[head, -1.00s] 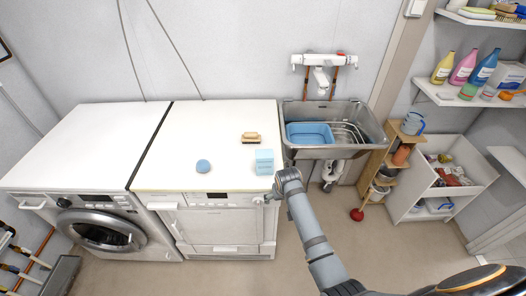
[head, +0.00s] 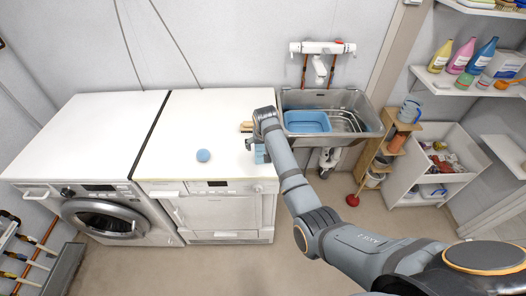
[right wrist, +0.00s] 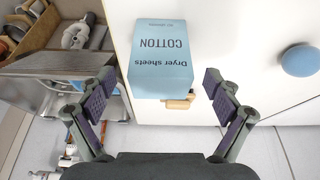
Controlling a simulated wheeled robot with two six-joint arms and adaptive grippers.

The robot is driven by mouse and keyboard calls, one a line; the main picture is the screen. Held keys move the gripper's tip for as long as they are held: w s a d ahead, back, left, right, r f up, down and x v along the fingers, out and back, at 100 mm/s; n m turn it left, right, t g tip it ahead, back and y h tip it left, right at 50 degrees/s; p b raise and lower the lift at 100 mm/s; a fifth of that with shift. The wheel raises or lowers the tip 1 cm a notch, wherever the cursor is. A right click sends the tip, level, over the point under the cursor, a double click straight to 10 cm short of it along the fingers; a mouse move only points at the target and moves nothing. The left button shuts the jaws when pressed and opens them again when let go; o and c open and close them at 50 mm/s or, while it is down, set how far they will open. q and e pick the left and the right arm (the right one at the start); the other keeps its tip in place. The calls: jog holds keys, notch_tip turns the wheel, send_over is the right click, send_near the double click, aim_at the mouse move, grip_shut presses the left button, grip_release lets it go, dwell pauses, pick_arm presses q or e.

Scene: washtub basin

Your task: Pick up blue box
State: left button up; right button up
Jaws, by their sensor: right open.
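The blue box (right wrist: 160,62) is a light blue carton labelled "COTTON Dryer sheets". It stands on the white top of the right-hand machine (head: 185,125), near its front right corner. In the head view my right arm hides most of the box, leaving a small blue part (head: 261,157). My right gripper (right wrist: 158,82) is open, with its two fingers spread apart. In the right wrist view the box lies ahead between the fingertips, with a gap showing on each side. In the head view the right gripper (head: 255,146) is at the box. My left gripper is not in view.
A round blue item (head: 203,155) lies left of the box. A wooden brush (head: 246,126) lies behind it, partly hidden. A metal sink (head: 360,103) with a blue basin (head: 306,121) stands to the right. The left part of the machine tops is clear.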

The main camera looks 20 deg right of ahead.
jog(key=p+x, duration=0.1)
jog(key=x, duration=0.4)
jog(key=shift+w, duration=0.15)
jog(key=shift+r, duration=0.1)
jog(key=c, duration=1.3)
